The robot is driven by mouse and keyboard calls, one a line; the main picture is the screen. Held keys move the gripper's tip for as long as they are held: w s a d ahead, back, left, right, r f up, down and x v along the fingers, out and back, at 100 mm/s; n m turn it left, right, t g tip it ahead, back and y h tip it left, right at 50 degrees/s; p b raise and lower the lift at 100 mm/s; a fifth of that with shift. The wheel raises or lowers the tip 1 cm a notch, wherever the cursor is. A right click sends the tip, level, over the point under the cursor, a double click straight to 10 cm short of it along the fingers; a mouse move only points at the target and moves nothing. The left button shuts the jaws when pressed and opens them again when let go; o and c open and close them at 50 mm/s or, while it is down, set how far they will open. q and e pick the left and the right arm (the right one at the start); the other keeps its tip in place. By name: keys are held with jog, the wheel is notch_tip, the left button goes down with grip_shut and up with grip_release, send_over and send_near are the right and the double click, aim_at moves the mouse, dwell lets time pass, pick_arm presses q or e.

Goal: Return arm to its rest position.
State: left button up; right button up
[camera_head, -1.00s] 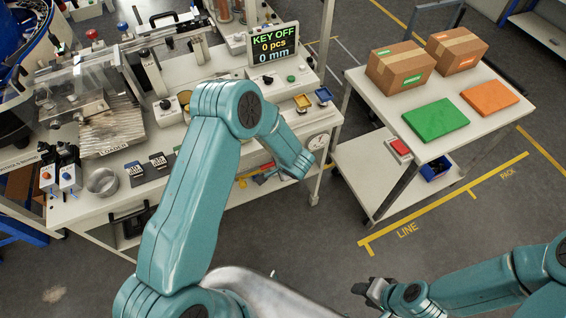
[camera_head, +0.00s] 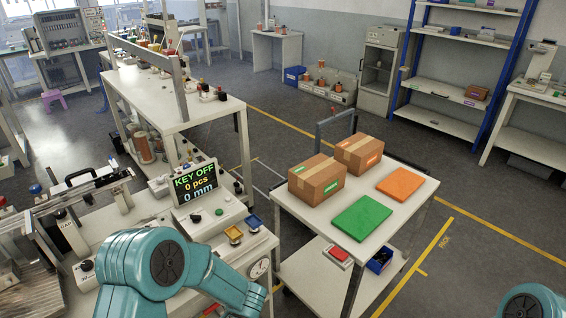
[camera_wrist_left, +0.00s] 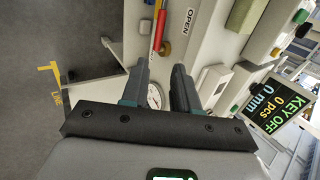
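My left arm (camera_head: 150,265) shows at the bottom left of the head view, bent over the front of the workbench (camera_head: 228,245). Its gripper is outside that view. In the left wrist view my left gripper (camera_wrist_left: 160,68) has its two dark fingers apart, with nothing between them. The bench edge and a round dial (camera_wrist_left: 154,96) show beyond the fingers. Of my right arm (camera_head: 531,302), only a rounded teal link shows at the bottom right of the head view. My right gripper is out of view.
A display (camera_head: 195,182) reads KEY OFF, 0 pcs, 0 mm. Right of the bench a white cart (camera_head: 300,218) carries two cardboard boxes, a green panel (camera_head: 361,217) and an orange panel (camera_head: 401,184). Open floor lies right of the cart. Blue shelving (camera_head: 404,65) stands behind.

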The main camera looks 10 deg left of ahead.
pick_arm(q)
jog(key=s+a+f+m+h, duration=0.1)
jog(key=s+f+h, duration=0.1)
jog(key=s+f, duration=0.45)
jog(key=s+d+n+g+h, duration=0.3)
jog(key=s+d+n+h, duration=0.4)
jog(key=s, duration=0.8)
jog(key=d+n, duration=0.3)
jog(key=d, duration=0.2)
jog(key=shift+f+n+g+h, duration=0.2)
jog(key=shift+n+g+h, duration=0.1)
